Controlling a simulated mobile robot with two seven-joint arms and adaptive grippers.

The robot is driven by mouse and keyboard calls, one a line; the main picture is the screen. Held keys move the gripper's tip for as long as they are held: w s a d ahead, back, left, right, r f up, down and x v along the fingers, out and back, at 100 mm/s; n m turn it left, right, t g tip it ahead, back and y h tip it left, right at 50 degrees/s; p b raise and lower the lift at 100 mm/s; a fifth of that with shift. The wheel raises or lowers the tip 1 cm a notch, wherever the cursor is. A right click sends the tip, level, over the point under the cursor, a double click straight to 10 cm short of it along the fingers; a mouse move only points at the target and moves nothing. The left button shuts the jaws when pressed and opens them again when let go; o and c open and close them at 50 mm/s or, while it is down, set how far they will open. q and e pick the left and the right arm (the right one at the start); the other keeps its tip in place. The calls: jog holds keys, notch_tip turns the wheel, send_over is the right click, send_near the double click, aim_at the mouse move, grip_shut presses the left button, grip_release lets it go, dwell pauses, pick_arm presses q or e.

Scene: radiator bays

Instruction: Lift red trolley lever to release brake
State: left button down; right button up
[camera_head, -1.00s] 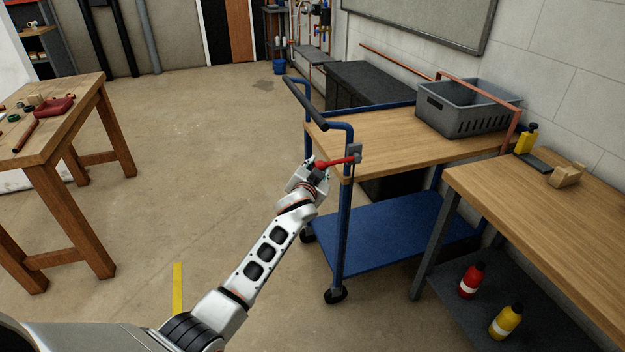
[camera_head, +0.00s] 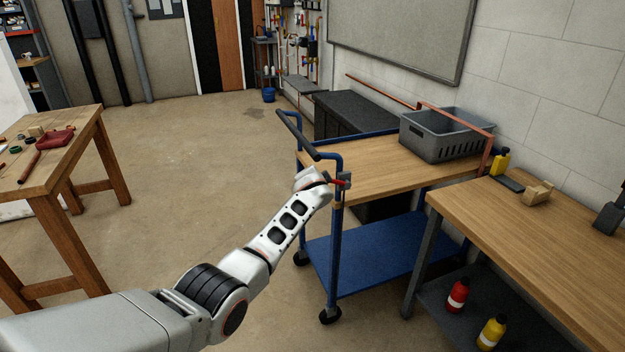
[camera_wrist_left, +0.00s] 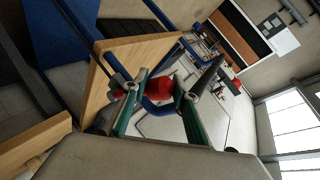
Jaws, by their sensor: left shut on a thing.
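In the head view only a short part of the lever shows, and my gripper hides the rest. My left gripper (camera_head: 326,178) is at the lever. In the left wrist view my left gripper (camera_wrist_left: 161,82) has its green-padded fingers on either side of the red lever (camera_wrist_left: 158,89), shut on it. My right gripper is in neither view.
A grey crate (camera_head: 432,141) stands on the trolley top. The dark push handle (camera_head: 296,136) rises close to my left gripper. A workbench (camera_head: 530,232) stands near the trolley's right. A wooden table (camera_head: 50,160) is at left, with open floor (camera_head: 190,170) between.

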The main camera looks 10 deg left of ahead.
pick_arm(q)
jog(key=shift+w+d+r, duration=0.2)
jog(key=shift+d+r, duration=0.25)
jog(key=shift+r, duration=0.25)
jog(key=c, duration=1.9)
grip_release()
jog(key=o, duration=0.3)
jog(key=shift+w+d+f, duration=0.1)
jog(key=shift+d, duration=0.05)
jog(key=shift+f, duration=0.1)
jog(key=shift+s, duration=0.25)
jog(key=shift+v, duration=5.8)
jog(key=shift+f, duration=0.15)
